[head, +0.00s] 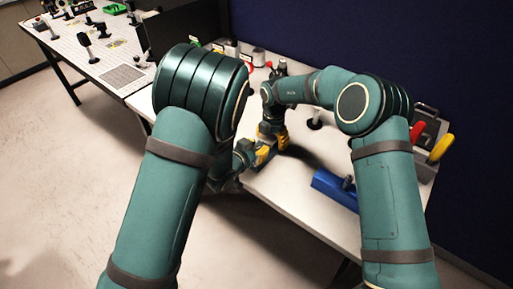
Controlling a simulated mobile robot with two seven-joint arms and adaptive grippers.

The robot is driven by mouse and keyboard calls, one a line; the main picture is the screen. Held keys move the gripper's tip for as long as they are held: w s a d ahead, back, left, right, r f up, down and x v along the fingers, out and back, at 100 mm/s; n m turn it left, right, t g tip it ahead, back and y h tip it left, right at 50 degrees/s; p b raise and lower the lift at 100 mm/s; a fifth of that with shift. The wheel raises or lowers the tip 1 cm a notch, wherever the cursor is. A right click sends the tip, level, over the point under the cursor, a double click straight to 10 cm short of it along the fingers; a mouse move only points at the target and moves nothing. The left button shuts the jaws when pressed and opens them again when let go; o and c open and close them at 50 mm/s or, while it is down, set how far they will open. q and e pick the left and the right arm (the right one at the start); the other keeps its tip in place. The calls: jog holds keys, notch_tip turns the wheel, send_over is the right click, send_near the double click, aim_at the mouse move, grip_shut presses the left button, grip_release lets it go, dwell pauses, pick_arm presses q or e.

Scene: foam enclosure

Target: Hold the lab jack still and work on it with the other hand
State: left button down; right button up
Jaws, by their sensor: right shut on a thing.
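My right gripper (271,136) points down at the table's left part, with yellow at its fingers. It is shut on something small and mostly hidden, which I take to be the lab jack. My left gripper (263,156) comes in low from the left, close to the right one, and its yellow part almost meets it. Whether its fingers are open or shut cannot be made out. The lab jack itself does not show clearly; the grippers and arms cover that spot.
A blue block-like object (331,187) with a dark knob lies on the white table (290,205), partly behind my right arm. A grey bin (425,165) with red and yellow handles stands at the right. Small items line the back edge. A perforated bench (85,50) stands far left.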

pick_arm(q)
jog(key=shift+m+g+h, duration=0.4)
jog(key=shift+m+h, duration=0.1)
jog(key=shift+m, duration=0.1)
dwell(0.6)
jog(key=m+g+h, duration=0.2)
jog(key=shift+m, duration=0.3)
jog(key=shift+m+g+h, duration=0.9)
jog(key=shift+m+g, duration=0.1)
jog(key=shift+d, duration=0.1)
jog(key=shift+s+m+g, duration=0.15)
jog(key=shift+m+g, duration=0.15)
dwell(0.5)
jog(key=c, duration=0.7)
grip_release()
jog(key=shift+c, duration=0.2)
